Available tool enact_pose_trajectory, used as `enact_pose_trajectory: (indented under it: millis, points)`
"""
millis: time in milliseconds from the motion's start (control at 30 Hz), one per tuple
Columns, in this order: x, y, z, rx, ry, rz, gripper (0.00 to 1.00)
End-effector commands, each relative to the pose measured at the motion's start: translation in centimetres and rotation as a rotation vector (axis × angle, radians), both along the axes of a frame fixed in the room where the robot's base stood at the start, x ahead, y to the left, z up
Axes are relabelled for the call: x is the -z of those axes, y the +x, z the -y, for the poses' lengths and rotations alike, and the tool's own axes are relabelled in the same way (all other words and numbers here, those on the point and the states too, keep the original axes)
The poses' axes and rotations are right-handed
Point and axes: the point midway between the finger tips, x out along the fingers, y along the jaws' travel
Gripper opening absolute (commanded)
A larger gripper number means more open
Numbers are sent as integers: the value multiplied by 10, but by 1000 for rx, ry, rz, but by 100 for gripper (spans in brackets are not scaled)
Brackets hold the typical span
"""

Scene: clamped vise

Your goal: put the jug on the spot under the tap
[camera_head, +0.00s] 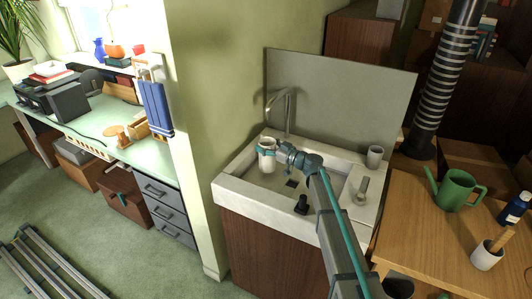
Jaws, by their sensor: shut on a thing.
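A white jug (266,161) is held upright at the left part of the sink, near the tap. My gripper (274,152) is shut on its upper part, from the right. The grey tap (287,101) rises at the back of the sink, and its spout curves over to the left above the jug. The pale sink (240,194) has a dark drain (291,183) in its basin. I cannot tell whether the jug touches the basin floor. No separate marked spot shows under the tap.
A grey cup (374,156) stands on the sink's right back ledge. A small dark object (302,204) is at the sink's front. A wooden table (422,230) at right holds a green watering can (455,190), a white pot (487,256) and a blue bottle (515,207). My arm crosses the sink's front right.

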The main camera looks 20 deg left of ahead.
Motion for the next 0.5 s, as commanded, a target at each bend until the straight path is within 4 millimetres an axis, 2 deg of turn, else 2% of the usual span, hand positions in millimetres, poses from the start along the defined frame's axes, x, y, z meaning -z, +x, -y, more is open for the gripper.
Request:
enact_pose_trajectory:
  millis: [300, 500]
  points:
    - [33, 0, 0, 0, 0, -1, 9]
    - [34, 0, 0, 1, 0, 1, 9]
